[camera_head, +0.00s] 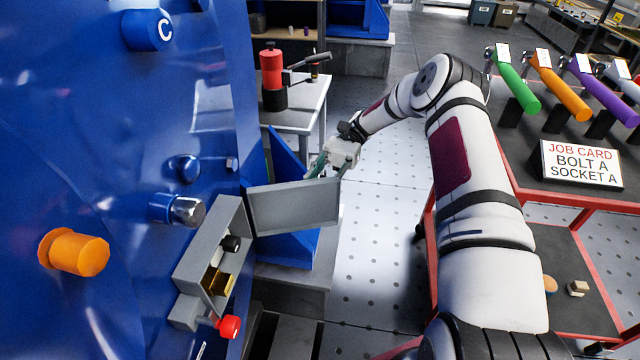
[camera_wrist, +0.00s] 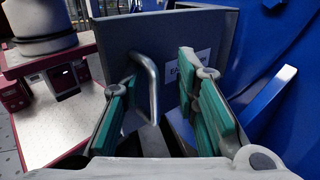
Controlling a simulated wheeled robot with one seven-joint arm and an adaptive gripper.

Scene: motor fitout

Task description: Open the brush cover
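The brush cover (camera_head: 295,206) is a flat grey panel standing swung out from the open grey brush box (camera_head: 190,255) on the blue motor. Inside the box, a black knob (camera_head: 231,243) and a brass-coloured block (camera_head: 217,281) show. My gripper (camera_head: 318,166) is behind the cover's outer end, its fingertips partly hidden. In the wrist view the cover (camera_wrist: 112,42) carries a metal loop handle (camera_wrist: 153,88) and a white label. My gripper (camera_wrist: 160,72) is open, green-padded fingers apart, with the handle between them, nearer the left finger. Contact with the handle cannot be told.
A red-handled latch (camera_head: 229,326) juts from the box bottom. An orange knob (camera_head: 78,253) and a metal-tipped blue boss (camera_head: 180,209) stick out left. A small table (camera_head: 300,110) holds a red-and-black tool. A cart (camera_head: 520,165) with coloured tools stands right of my arm.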

